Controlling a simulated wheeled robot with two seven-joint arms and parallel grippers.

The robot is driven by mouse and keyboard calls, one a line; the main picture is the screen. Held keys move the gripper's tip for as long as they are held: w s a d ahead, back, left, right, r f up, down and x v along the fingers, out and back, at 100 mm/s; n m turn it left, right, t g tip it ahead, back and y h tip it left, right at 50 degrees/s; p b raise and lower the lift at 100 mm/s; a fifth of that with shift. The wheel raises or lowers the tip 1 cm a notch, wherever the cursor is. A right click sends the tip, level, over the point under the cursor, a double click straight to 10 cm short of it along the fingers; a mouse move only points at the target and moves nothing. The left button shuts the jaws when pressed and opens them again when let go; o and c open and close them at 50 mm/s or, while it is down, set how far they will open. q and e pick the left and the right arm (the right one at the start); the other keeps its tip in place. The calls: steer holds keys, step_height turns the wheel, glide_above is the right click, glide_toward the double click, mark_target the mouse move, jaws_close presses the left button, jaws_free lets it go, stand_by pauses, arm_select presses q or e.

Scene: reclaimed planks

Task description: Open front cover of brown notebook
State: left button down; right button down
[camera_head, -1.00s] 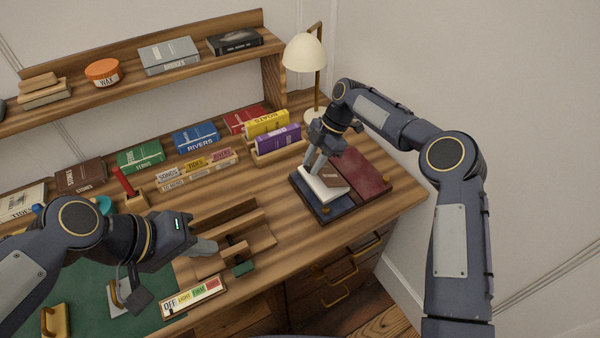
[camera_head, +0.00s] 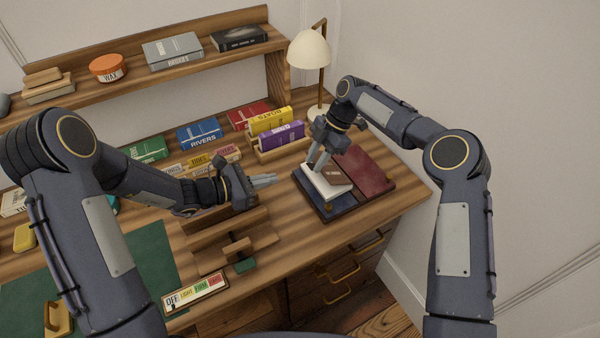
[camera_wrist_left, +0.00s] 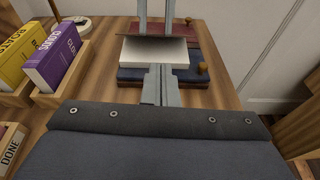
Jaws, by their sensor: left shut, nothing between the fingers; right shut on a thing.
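The brown notebook (camera_head: 336,173) lies on the blue and red stand (camera_head: 368,170) at the right of the desk. A broad white area, apparently its page block (camera_head: 321,184), shows on the near-left side. It also shows in the left wrist view (camera_wrist_left: 155,52), with a dark strip at its far edge. My right gripper (camera_head: 317,167) points down at the notebook and is shut on it; the fingers hide the exact grip. My left gripper (camera_head: 274,179) is shut and empty, pointing right toward the notebook, a short gap away.
A rack with yellow and purple books (camera_head: 281,134) stands behind and left of the stand, near the lamp (camera_head: 309,50). A wooden holder (camera_head: 236,245) and a labelled strip (camera_head: 195,293) lie nearer. The wall is close on the right.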

arm_select(q)
steer(key=x, duration=1)
steer(key=shift+w+f+n, duration=0.3)
steer(key=shift+f+n, duration=0.1)
steer(key=shift+f, duration=0.1)
